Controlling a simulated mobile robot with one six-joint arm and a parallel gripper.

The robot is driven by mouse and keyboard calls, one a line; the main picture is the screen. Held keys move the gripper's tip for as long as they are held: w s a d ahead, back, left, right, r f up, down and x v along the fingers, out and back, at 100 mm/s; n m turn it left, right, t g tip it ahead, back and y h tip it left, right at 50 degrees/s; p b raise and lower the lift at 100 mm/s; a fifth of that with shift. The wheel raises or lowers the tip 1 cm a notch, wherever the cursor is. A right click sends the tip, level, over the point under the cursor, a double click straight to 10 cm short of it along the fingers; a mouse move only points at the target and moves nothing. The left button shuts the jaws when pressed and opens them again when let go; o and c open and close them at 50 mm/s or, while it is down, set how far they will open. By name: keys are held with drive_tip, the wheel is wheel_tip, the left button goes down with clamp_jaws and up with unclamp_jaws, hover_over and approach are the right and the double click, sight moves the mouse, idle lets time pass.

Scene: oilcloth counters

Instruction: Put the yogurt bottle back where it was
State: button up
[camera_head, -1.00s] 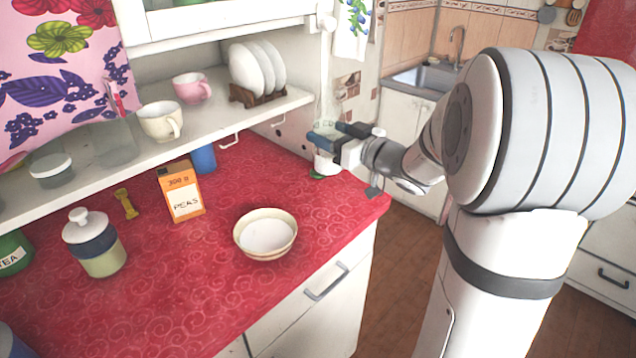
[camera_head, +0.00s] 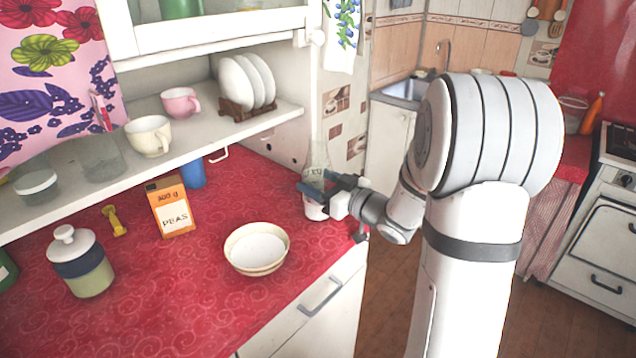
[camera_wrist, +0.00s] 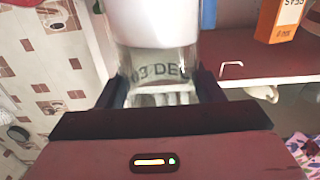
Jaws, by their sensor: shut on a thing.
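The yogurt bottle (camera_head: 315,211) is held upright at the right end of the red counter (camera_head: 215,310). It has a clear glass upper part and white contents low down. My gripper (camera_head: 325,190) is shut on the glass part. In the wrist view the bottle (camera_wrist: 158,68) fills the space between the jaws (camera_wrist: 160,95), upside down in the picture, with date lettering on the glass. I cannot tell whether its base touches the counter.
A cream bowl (camera_head: 257,248), an orange peas box (camera_head: 171,207), a blue cup (camera_head: 192,173) and a lidded jar (camera_head: 82,262) stand left on the counter. A shelf (camera_head: 215,135) with cups and plates runs above. Red counter between bowl and bottle is clear.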

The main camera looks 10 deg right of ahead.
drive_tip(key=shift+f, duration=0.2)
drive_tip(key=o, duration=1.4)
drive_tip(key=shift+o, duration=0.2)
drive_tip(key=shift+r, duration=0.1)
